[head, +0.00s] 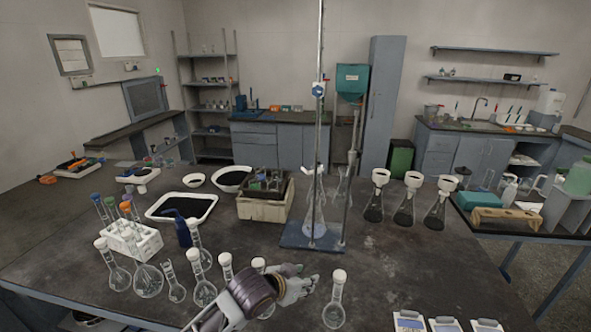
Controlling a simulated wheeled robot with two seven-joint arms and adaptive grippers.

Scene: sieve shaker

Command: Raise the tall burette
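A tall thin upright (321,45) rises from the blue stand base (300,236) at mid-table and runs out of the top of the head view. I take it for the tall burette, but cannot separate glass tube from rod. A blue clamp (318,90) sits on it. A clear conical flask (315,215) stands on the base below. My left gripper (298,279) is at the table's near side, in front of the base and apart from it. Its fingers look spread, with nothing seen between them. My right gripper is not in view.
Stoppered volumetric flasks stand close around my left gripper, one just right of it (335,300). A wooden box (264,208) is left of the stand. Filter-topped dark flasks (405,205) stand to the right. The table right of the base is mostly clear.

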